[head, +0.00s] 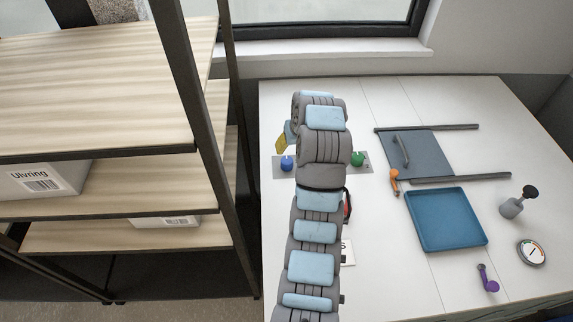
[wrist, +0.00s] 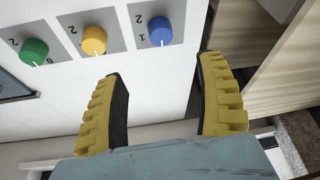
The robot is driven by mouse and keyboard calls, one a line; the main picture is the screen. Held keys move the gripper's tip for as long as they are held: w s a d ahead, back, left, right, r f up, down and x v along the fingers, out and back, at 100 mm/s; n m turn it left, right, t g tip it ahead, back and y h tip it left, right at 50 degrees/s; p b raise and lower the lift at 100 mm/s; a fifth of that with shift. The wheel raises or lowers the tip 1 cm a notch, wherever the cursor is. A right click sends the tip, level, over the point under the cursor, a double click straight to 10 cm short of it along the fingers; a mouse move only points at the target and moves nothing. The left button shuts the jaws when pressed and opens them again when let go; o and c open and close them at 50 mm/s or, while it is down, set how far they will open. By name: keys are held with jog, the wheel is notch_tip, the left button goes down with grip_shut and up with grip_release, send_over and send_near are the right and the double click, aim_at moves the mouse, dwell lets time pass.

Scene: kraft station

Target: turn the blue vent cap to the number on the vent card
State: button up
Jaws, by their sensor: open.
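The blue vent cap (head: 287,163) is a round knob on a grey plate at the table's left side. In the wrist view the blue cap (wrist: 160,31) sits at top centre, with a white mark and the digits 1 and 2 beside it. My gripper (wrist: 162,68) is open and empty, its yellow-backed fingers spread and apart from the cap. In the head view one yellow finger (head: 281,143) shows near the cap; the rest is behind my arm. A white card (head: 348,252) is mostly hidden by my arm; its print cannot be read.
A yellow knob (wrist: 93,40) and a green knob (wrist: 34,51) stand in line beside the blue cap. A wooden shelf rack (head: 120,185) borders the table on the left. A blue tray (head: 447,247), a sliding panel (head: 425,157) and a gauge (head: 531,252) lie right.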

aim_at(288, 161)
jog(key=shift+p+x, duration=0.8)
jog(key=shift+x, duration=7.15)
jog(key=c, duration=1.2)
